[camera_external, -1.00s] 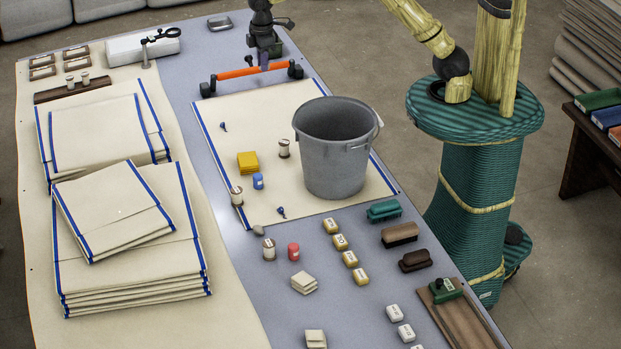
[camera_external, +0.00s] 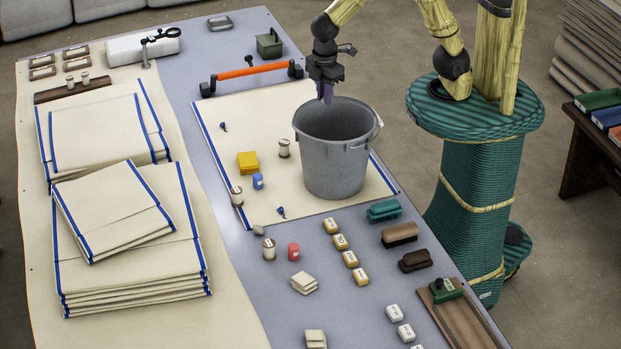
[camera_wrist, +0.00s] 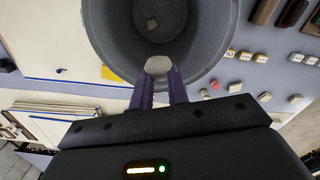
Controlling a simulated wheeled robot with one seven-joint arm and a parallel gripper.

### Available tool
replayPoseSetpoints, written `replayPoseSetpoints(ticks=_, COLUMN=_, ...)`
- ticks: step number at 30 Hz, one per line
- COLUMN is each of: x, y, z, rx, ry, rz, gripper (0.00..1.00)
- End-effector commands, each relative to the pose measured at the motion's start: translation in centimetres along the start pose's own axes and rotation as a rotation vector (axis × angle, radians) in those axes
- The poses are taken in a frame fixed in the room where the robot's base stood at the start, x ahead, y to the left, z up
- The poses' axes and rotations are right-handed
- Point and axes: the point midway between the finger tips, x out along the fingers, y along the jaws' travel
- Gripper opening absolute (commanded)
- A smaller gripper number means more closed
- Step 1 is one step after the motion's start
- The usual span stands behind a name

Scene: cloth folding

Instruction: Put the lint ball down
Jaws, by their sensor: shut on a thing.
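A pale grey lint ball (camera_wrist: 157,65) is pinched between the purple fingertips of my gripper (camera_external: 326,98), which also shows in the wrist view (camera_wrist: 161,77). My gripper points down at the back part of the mouth of a grey bucket (camera_external: 335,160). In the wrist view the bucket (camera_wrist: 100,35) lies open beneath the fingers. The lint ball is too small to make out in the external view.
The bucket stands on a blue-edged cream cloth (camera_external: 215,115). Thread spools (camera_external: 284,148), a yellow block (camera_external: 247,162) and a blue piece (camera_external: 258,181) lie left of it. An orange-handled bar (camera_external: 252,71) and dark green box (camera_external: 269,45) are behind. Brushes (camera_external: 384,210) lie in front.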

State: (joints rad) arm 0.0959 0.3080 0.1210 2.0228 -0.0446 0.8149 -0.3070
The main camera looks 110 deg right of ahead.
Motion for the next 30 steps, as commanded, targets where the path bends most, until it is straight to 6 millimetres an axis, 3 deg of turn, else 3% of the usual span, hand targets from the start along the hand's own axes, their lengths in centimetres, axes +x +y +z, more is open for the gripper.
replayPoseSetpoints(ticks=6, x=0.1, y=-2.9, z=1.7, rx=-0.04, ry=0.001, rz=0.0, gripper=0.0)
replayPoseSetpoints(ticks=17, x=6.4, y=-2.8, z=1.7, rx=-0.036, ry=-0.004, rz=-0.003, gripper=0.0)
replayPoseSetpoints(ticks=30, x=16.8, y=-2.7, z=1.6, rx=-0.037, ry=-0.004, rz=-0.003, gripper=0.0)
